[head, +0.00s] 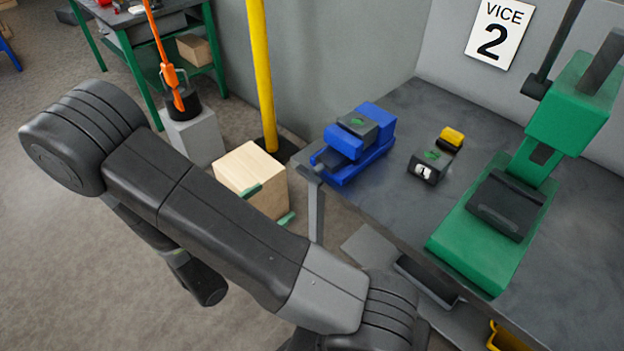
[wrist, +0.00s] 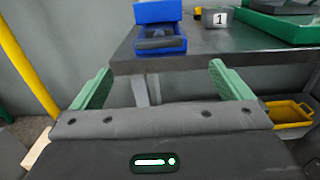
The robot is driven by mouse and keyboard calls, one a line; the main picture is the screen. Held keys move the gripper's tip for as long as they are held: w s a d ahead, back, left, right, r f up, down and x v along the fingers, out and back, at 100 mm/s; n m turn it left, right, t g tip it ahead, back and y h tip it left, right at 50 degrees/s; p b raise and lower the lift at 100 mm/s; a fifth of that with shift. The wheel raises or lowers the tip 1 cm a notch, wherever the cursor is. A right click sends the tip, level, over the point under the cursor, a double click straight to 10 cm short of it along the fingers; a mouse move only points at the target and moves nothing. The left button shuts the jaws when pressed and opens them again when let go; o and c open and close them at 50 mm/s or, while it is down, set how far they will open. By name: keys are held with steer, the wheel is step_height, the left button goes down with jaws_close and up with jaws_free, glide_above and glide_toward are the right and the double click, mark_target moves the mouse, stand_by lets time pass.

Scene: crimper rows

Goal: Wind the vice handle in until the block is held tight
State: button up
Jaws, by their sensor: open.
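The blue vice (head: 345,170) sits at the left front corner of the grey bench. A dark block (head: 357,123) with a green mark on top sits between its blue jaws; whether it is clamped I cannot tell. The vice (wrist: 157,12) also shows at the top centre of the wrist view, cut off by the frame. I cannot make out its handle clearly. My gripper (wrist: 161,78) is open and empty, its green fingers wide apart, below and short of the vice. In the head view my arm hides most of it; its green fingertips (head: 269,204) show by the wooden box.
A dark block marked 1 (head: 428,168), a yellow piece (head: 452,137) and a green press (head: 490,230) stand on the bench (head: 400,110). A yellow post (head: 262,75) and a wooden box (head: 240,165) stand left of the bench. A yellow bin (wrist: 290,113) is underneath.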

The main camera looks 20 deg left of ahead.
mark_target(306, 177)
steer(key=p+x, duration=0.3)
steer(key=x, duration=1)
steer(key=shift+w+p, duration=0.3)
steer(key=c, duration=1)
